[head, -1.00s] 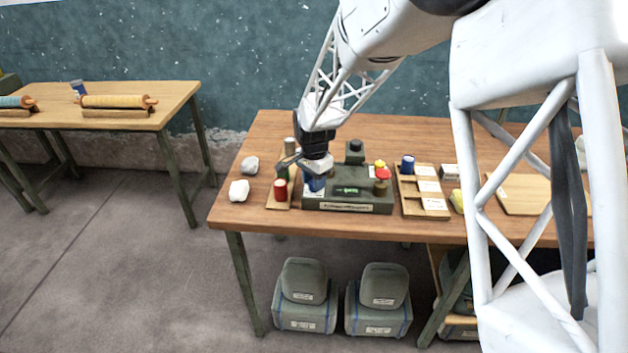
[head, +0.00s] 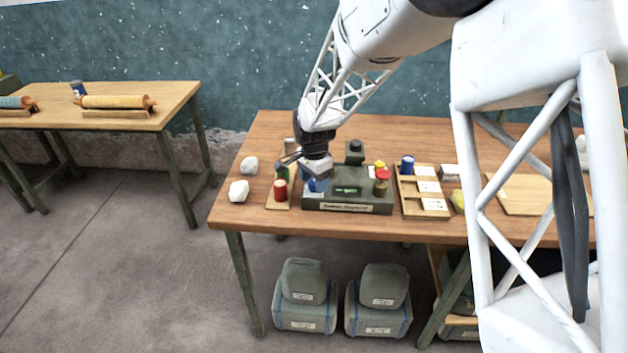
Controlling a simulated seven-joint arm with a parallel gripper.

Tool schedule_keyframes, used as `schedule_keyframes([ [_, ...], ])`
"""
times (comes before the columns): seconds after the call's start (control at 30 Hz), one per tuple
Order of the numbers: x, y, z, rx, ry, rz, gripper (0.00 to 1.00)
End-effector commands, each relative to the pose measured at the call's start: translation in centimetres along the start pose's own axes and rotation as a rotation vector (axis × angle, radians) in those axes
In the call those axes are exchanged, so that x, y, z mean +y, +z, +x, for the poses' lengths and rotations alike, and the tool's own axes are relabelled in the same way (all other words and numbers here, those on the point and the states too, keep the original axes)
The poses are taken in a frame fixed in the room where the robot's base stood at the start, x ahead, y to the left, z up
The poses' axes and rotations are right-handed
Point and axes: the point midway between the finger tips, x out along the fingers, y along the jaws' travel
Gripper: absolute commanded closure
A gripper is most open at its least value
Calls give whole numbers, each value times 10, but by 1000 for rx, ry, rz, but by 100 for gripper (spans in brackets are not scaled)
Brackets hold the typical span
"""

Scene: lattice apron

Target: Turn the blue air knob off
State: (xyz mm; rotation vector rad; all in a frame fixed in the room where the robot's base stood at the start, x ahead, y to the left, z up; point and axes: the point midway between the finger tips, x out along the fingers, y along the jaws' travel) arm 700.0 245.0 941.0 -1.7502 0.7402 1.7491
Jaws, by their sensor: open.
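The blue air knob (head: 318,185) sits at the left end of the dark green device (head: 345,207), partly hidden by my gripper. My gripper (head: 314,178) is pointed down right over the knob, with its fingers open. The view is too small to tell whether the fingers touch the knob or which way the knob is turned. The device has a small green-lit display (head: 347,190) in its middle and a red knob (head: 382,175) at its right.
A red spool (head: 280,190) on a wooden strip stands close left of the device. Two white lumps (head: 239,191) lie farther left. A wooden tray (head: 424,204) with a blue-topped jar (head: 407,165) stands to the right. The table's front edge is clear.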

Motion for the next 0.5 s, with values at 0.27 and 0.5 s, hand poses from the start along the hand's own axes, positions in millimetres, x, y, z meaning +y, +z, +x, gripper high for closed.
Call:
schedule_keyframes([
  [0.27, 0, 0, -6, 0, 0, 0, 39],
  [0.5, 0, 0, -30, 1, -1, 0, 39],
])
